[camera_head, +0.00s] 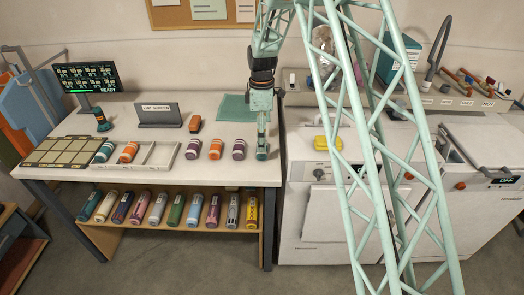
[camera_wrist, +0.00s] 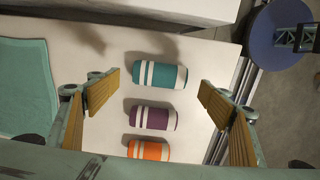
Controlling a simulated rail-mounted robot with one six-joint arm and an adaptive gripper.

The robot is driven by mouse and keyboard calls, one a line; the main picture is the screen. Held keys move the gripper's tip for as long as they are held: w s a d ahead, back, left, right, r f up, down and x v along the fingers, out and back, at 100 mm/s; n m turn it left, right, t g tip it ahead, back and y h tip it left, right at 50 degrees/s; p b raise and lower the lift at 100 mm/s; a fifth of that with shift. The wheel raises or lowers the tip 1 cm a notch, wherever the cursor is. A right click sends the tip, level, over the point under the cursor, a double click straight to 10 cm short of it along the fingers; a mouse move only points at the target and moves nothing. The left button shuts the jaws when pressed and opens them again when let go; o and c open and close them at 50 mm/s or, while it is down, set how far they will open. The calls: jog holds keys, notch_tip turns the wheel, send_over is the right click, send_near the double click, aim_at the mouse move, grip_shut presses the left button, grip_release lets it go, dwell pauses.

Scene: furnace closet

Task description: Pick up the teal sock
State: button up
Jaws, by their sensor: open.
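A teal rolled sock (camera_head: 262,152) with white bands lies at the right end of a short row on the white table. It also shows in the wrist view (camera_wrist: 158,74), just beyond the line between my fingertips. My gripper (camera_head: 262,132) hangs over that table end, partly covering the sock in the head view. In the wrist view my gripper (camera_wrist: 157,97) is open and empty, one finger on each side of the row. A second teal roll (camera_head: 105,151) sits in the tray at left.
A purple roll (camera_head: 238,149) and an orange roll (camera_head: 215,149) lie close beside the teal sock. The white divided tray (camera_head: 162,154) is further left. A flat teal cloth (camera_head: 232,108) lies behind. The table's right edge is near.

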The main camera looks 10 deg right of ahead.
jog(key=shift+f, duration=2.6)
jog(key=shift+c, duration=0.5)
jog(key=c, duration=0.8)
